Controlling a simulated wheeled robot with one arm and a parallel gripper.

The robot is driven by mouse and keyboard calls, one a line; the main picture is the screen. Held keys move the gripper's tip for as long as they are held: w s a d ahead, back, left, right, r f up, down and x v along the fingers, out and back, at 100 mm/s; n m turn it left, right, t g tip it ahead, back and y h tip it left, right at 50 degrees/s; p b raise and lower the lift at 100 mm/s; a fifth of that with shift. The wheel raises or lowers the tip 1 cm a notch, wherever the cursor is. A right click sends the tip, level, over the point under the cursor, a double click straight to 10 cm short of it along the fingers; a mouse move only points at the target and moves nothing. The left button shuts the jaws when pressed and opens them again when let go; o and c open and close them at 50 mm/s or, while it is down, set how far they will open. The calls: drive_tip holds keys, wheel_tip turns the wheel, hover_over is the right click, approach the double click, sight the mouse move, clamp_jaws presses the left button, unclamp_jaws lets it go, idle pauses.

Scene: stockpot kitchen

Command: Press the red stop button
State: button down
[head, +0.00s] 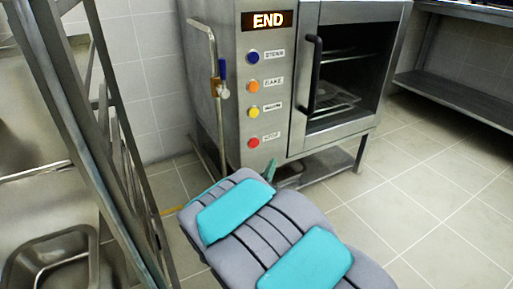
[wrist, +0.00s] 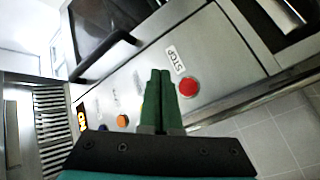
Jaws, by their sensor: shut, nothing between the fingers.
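The red stop button (head: 253,142) is the lowest of the buttons on the steel oven's front panel (head: 262,186), with a label to its right. In the wrist view the red button (wrist: 188,87) is just right of my fingertips, below its STOP label. My gripper (wrist: 160,72) has its two green fingers together, with nothing between them, pointing at the panel. In the head view only a small green part of my gripper (head: 270,169) shows past my arm, below the red button. I cannot tell the exact gap between fingertips and panel.
Above the red button are yellow (head: 254,111), orange (head: 253,87) and blue (head: 253,57) buttons. A metal rack (head: 75,100) stands left. Tiled floor is clear at right.

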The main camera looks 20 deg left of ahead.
sight(254, 143)
idle(0.3)
drive_tip(key=shift+w+a+p, duration=0.9)
drive_tip(key=shift+w+a, duration=0.55)
drive_tip(key=shift+a, duration=0.25)
drive_tip(key=shift+w+a+p, duration=0.85)
drive_tip(key=shift+w+a, duration=0.55)
drive_tip(key=shift+a, duration=0.25)
drive_tip(key=shift+w+r, duration=0.1)
drive_tip(key=shift+w+a+p, duration=0.15)
drive_tip(key=shift+a+p, duration=0.15)
drive_tip(key=shift+p, duration=0.35)
